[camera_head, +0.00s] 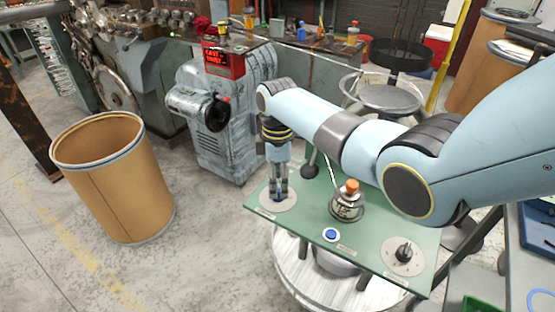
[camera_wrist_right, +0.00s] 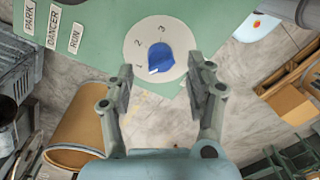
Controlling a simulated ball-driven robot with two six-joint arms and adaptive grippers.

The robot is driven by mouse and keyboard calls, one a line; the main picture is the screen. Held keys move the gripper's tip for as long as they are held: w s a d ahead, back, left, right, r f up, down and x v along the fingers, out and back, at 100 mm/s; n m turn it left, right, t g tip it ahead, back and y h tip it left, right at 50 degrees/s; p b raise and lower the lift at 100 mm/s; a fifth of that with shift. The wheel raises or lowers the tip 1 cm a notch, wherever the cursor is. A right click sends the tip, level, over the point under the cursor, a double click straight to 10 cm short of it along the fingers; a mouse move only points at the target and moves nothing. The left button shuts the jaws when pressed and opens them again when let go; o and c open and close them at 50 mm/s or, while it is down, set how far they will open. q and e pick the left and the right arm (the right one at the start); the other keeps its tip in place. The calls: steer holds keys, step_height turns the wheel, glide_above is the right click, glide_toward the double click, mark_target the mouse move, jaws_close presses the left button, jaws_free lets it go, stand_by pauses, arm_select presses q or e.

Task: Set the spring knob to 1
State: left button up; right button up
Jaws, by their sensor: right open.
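The spring knob (camera_wrist_right: 160,57) is blue and sits on a white round dial (camera_wrist_right: 140,35) marked 1, 2 and 3 in the right wrist view. A small white mark shows at the knob's lower left edge, toward the 1 side; its exact setting is hard to read. My right gripper (camera_wrist_right: 160,72) is open, with one finger on each side of the knob and gaps between. In the head view my right gripper (camera_head: 279,188) points down over the dial (camera_head: 286,204) at the green panel's left end and hides the knob. My left gripper is out of view.
A brown drum (camera_head: 115,185) stands on the floor at left.

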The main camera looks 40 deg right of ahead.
step_height(320, 180, up, 9)
steer(key=shift+w+d, duration=0.15)
steer(key=shift+w, duration=0.1)
steer(key=shift+s+f, duration=0.1)
steer(key=shift+f, duration=0.05)
stand_by(0.4)
